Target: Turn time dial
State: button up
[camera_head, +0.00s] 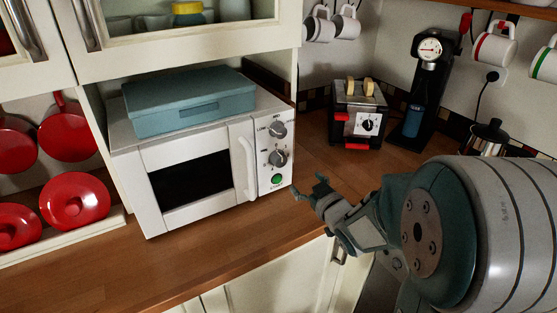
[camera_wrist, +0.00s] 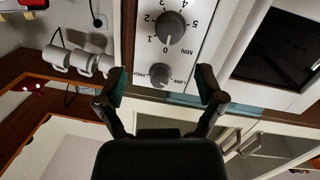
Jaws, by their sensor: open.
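The white microwave (camera_head: 150,158) stands on the wooden counter with its door shut. Its time dial (camera_head: 278,158) is a grey knob below the power dial (camera_head: 277,129) and above a green button (camera_head: 277,180). In the wrist view, which looks upside down, the time dial (camera_wrist: 170,27) is ringed with numbers and "MIN", its pointer near 0. The power dial (camera_wrist: 160,75) lies between my fingertips in that picture. My gripper (camera_head: 321,184) is open and empty, in front of the microwave's right side and apart from the dials.
A blue-grey box (camera_head: 190,101) lies on top of the microwave. The door handle (camera_head: 246,168) is left of the dials. A toaster (camera_head: 357,112) and a black coffee machine (camera_head: 428,75) stand to the right. Red dishes (camera_head: 75,200) are at left. The counter before the microwave is clear.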

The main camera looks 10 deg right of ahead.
aim_at(282, 164)
jog(key=shift+n+t+y, duration=0.3)
jog(key=shift+t+y, duration=0.1)
jog(key=shift+y, duration=0.5)
jog(key=x, duration=0.7)
jog(key=f+x, duration=0.1)
jog(key=x, duration=0.3)
jog(key=shift+a, duration=0.3)
jog(key=c, duration=1.1)
